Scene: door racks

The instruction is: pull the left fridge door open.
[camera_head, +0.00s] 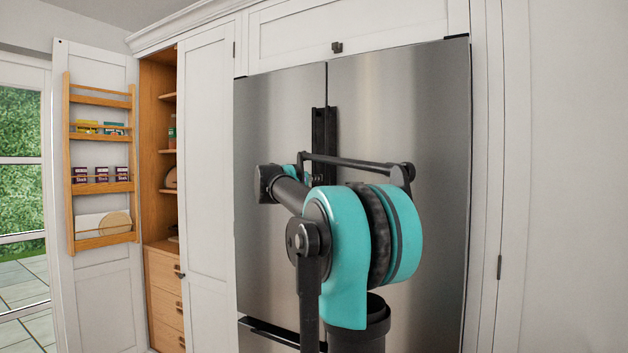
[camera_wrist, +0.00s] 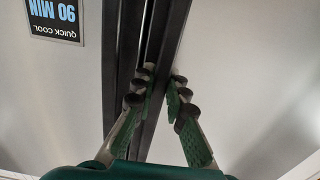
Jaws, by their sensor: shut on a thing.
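The left fridge door (camera_head: 280,110) is a tall stainless steel panel and looks shut, level with the right fridge door (camera_head: 410,100). Its dark vertical handle (camera_head: 317,135) runs along the middle seam, beside the right door's handle (camera_head: 332,135). My arm hides their lower parts in the head view. The wrist view looks upside down. There my gripper (camera_wrist: 162,78) has its fingers on both sides of the left door's handle (camera_wrist: 174,35), closed on it. The right door's handle (camera_wrist: 122,50) stands just beside the fingers.
A white cabinet door (camera_head: 207,180) stands left of the fridge. Beyond it, an open cupboard door with wooden racks (camera_head: 72,170) swings out at the left. A lower fridge drawer (camera_head: 265,330) is below.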

